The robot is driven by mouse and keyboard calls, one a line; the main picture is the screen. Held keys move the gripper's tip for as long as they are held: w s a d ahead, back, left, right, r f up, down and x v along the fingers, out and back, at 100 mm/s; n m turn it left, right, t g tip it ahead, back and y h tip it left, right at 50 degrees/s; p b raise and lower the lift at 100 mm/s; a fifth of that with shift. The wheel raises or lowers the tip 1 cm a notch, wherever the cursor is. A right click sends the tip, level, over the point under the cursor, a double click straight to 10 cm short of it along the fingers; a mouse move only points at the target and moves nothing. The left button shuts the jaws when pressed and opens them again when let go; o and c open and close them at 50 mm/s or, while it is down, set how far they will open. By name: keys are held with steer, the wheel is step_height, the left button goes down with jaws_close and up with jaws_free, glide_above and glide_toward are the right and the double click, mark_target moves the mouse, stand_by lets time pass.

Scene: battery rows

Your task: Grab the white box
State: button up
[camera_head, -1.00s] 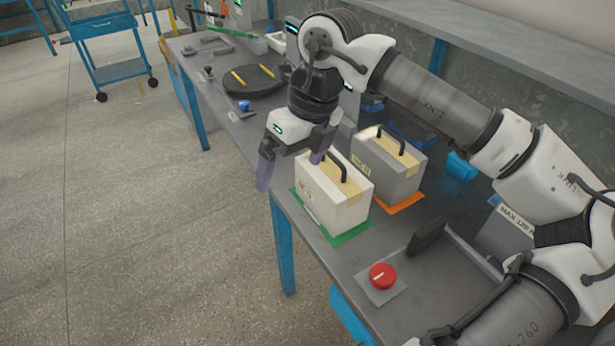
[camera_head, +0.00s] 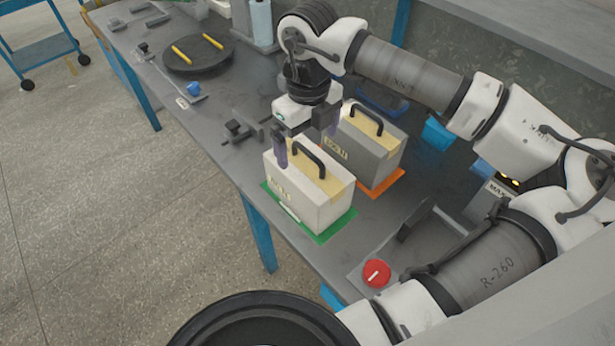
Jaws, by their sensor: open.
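The white box (camera_head: 308,196) has a black handle and a yellowish strip on top, and stands upright on a green mat (camera_head: 333,232) near the table's front edge. My gripper (camera_head: 306,143) is open and empty, with its fingers pointing down. The fingers show above the box's back part, behind the handle. One finger overlaps the box's rear left top edge in the picture, and I cannot tell whether it touches. The other finger is at the right, between the white box and the grey box (camera_head: 374,153).
The grey box stands on an orange mat (camera_head: 389,186) close to the right. A red button (camera_head: 376,272) is on the table in front. A black round tray (camera_head: 199,55) with yellow sticks lies further back. A dark clamp-like part (camera_head: 238,130) is left of my gripper.

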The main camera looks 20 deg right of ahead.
mark_target(308, 177)
steer(key=shift+s+a+f+p, duration=0.1)
steer(key=shift+f+p, duration=0.55)
steer(key=shift+f, duration=1.1)
steer(key=shift+s+a+f+p, duration=0.1)
steer(key=shift+f+p, duration=0.5)
steer(key=shift+f, duration=1.1)
steer(key=shift+d, duration=0.1)
steer(key=c, duration=1.8)
steer(key=shift+o, duration=0.2)
steer(key=shift+r, duration=0.25)
